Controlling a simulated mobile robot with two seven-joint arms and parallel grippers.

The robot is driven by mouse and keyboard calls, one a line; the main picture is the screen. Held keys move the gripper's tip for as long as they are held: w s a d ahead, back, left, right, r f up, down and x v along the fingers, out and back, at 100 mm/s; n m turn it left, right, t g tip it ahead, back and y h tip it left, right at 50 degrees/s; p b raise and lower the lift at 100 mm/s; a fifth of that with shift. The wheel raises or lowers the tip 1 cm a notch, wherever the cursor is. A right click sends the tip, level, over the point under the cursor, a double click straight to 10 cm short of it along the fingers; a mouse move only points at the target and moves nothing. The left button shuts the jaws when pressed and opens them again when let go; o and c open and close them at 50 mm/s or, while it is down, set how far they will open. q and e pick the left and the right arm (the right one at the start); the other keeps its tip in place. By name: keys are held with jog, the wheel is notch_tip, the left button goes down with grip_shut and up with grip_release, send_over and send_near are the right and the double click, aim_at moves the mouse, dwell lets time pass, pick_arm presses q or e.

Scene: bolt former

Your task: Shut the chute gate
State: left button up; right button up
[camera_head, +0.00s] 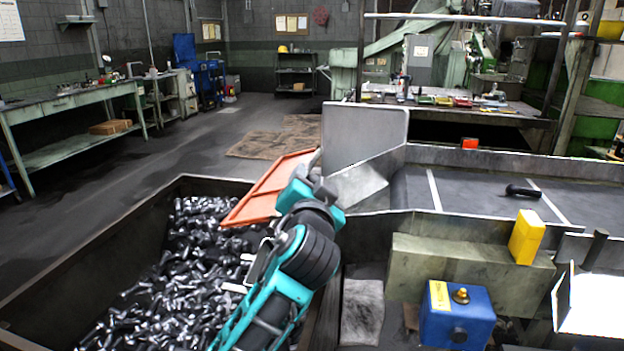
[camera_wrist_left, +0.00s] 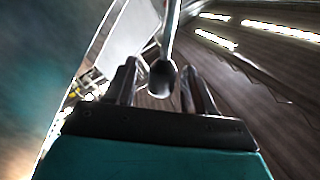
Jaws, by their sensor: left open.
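The chute (camera_head: 405,190) has a dark bed and grey metal walls. A light grey plate (camera_head: 365,135) stands upright at its left end, above the bin. An orange panel (camera_head: 270,190) slants over the bin's far right corner, beside my left gripper. I cannot tell for certain which of these is the gate. My left gripper (camera_head: 316,168) is at the chute's left end, in front of the grey plate. In the left wrist view, a grey rod with a rounded end (camera_wrist_left: 162,76) lies between the open fingers (camera_wrist_left: 160,88), with no clear grip on it. My right gripper is not in view.
A dark bin (camera_head: 85,235) full of loose bolts (camera_head: 195,270) is at the lower left. One dark bolt (camera_head: 522,191) lies on the chute bed. A yellow block (camera_head: 526,237) and a blue box (camera_head: 457,318) are at the right front.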

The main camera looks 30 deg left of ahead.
pick_arm(q)
jog(key=shift+w, duration=0.1)
jog(key=shift+c, duration=0.2)
grip_shut()
dwell(0.4)
